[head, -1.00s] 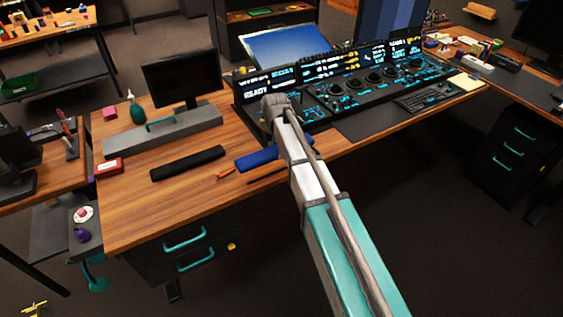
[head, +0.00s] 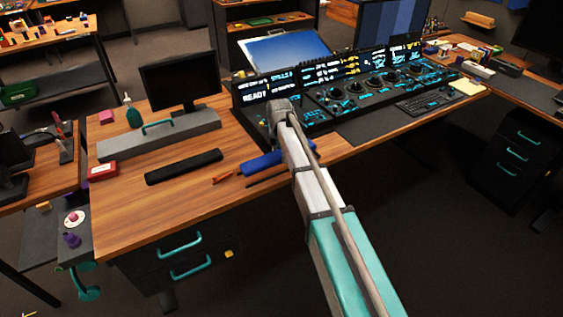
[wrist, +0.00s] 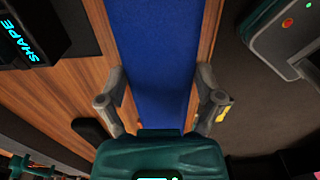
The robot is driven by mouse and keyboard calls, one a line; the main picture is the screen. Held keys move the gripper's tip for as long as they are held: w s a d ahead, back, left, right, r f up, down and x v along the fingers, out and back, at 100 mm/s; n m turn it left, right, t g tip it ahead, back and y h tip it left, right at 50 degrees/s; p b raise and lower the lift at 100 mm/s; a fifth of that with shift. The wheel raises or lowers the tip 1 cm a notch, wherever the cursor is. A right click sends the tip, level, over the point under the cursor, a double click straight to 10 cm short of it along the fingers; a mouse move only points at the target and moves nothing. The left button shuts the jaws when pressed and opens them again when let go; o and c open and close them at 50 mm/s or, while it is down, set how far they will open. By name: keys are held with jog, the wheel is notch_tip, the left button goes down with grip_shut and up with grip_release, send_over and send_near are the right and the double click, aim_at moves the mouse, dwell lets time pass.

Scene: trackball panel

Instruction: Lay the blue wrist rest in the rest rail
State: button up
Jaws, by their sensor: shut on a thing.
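The blue wrist rest (head: 259,164) shows in the head view near the front edge of the wooden desk, partly hidden behind my arm. In the wrist view the blue wrist rest (wrist: 153,50) runs lengthwise up the picture as a broad blue band. My gripper (wrist: 160,92) has one finger on each long side of it and is shut on it. In the head view my arm hides the gripper. I cannot tell for sure which part is the rest rail, or how high the rest is above the desk.
A black bar (head: 184,167) lies left of the wrist rest, with small orange pieces (head: 222,178) between them. A grey block with a teal handle (head: 158,138) stands behind. The lit control panel (head: 350,92) is beyond my arm, with a keyboard (head: 425,103) to the right.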

aim_at(280, 160)
jog(key=shift+f, duration=0.1)
jog(key=shift+w+f+b, duration=0.35)
jog(key=shift+f+b, duration=0.1)
jog(key=shift+b, duration=0.1)
jog(key=shift+f+b, duration=1.45)
jog(key=shift+f, duration=0.05)
jog(key=o, duration=1)
jog(key=shift+f, duration=0.1)
jog(key=shift+r, duration=0.2)
notch_tip(280, 160, up, 12)
jog(key=p, duration=1.2)
